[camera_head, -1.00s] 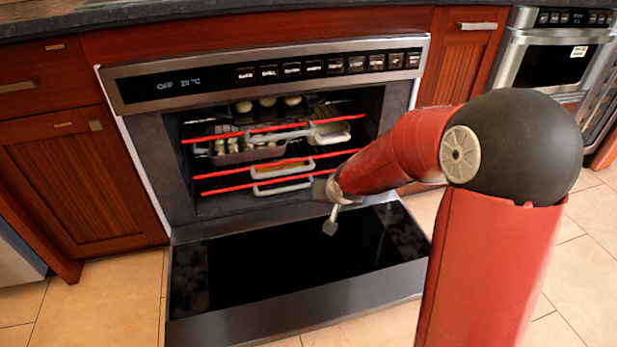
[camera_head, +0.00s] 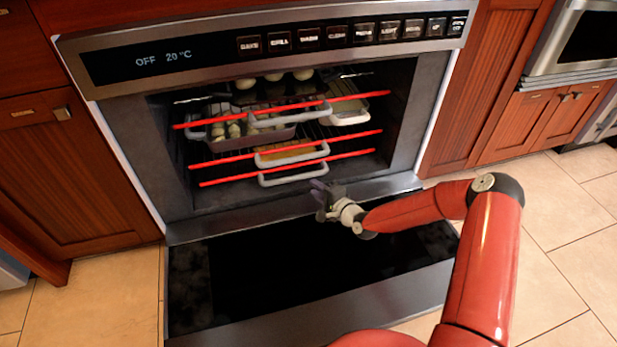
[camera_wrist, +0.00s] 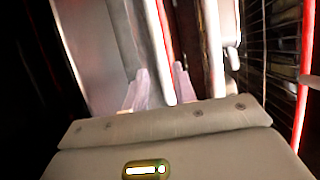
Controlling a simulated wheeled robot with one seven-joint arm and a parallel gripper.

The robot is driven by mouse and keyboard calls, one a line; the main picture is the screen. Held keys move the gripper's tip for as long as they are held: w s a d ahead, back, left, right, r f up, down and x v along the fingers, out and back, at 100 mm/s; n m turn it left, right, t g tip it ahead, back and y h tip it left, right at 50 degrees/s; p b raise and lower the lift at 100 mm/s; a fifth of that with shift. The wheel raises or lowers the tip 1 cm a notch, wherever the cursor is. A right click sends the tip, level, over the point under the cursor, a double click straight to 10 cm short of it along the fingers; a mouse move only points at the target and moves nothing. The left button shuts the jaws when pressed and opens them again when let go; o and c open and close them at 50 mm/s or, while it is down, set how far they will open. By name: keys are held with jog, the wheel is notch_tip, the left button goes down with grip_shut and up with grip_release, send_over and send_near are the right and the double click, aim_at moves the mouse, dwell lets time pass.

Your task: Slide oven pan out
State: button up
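The oven stands open, its door (camera_head: 300,265) folded down flat. Inside is a pan (camera_head: 285,153) with yellowish contents and a pale looped front handle (camera_head: 293,162). A second pale handle (camera_head: 293,180) sits just below it, at the lowest red-edged rack; what it belongs to is mostly hidden. My gripper (camera_head: 323,190) is just in front of and slightly below and right of this lower handle, above the door. In the wrist view, my gripper's two fingers (camera_wrist: 160,88) are apart. Pale bars (camera_wrist: 213,45) and a red rack edge show beyond them. Contact with a handle cannot be told.
Higher up are a roasting pan (camera_head: 240,130) with pale food, a white dish (camera_head: 347,113) and round pale items at the top. Red rack edges (camera_head: 290,147) cross the opening. Wooden cabinets (camera_head: 80,175) flank the oven. Tiled floor (camera_head: 560,220) is clear at right.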

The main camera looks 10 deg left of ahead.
aim_at(304, 187)
jog(key=x, duration=0.7)
jog(key=shift+b, duration=0.3)
jog(key=shift+c, duration=0.5)
grip_shut()
